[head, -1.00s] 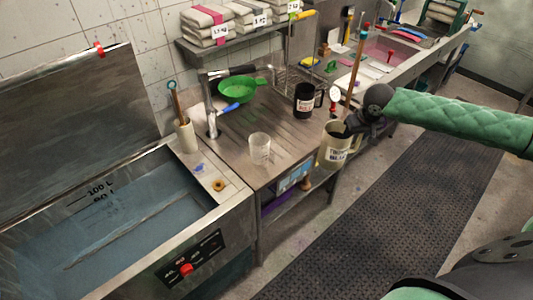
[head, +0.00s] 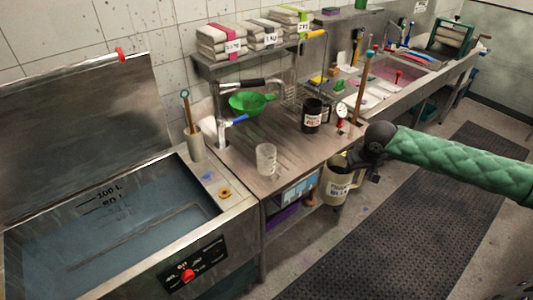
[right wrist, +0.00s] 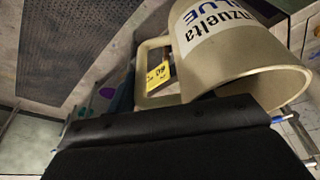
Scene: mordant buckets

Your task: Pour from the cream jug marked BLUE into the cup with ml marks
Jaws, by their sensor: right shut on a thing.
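The jug hangs in front of the bench's right front edge, above the floor, looking roughly upright. Its contents cannot be seen. The clear cup (head: 266,160) stands upright on the steel drainboard, to the left of the jug and apart from it. Its ml marks are too small to read. My left gripper is not in view.
A dark labelled jug (head: 312,116) and a green strainer (head: 250,103) stand behind the cup. A steel tap (head: 222,115) rises at the drainboard's left. A wooden stick (head: 364,88) stands behind my gripper. A water-filled tank (head: 120,245) is at left.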

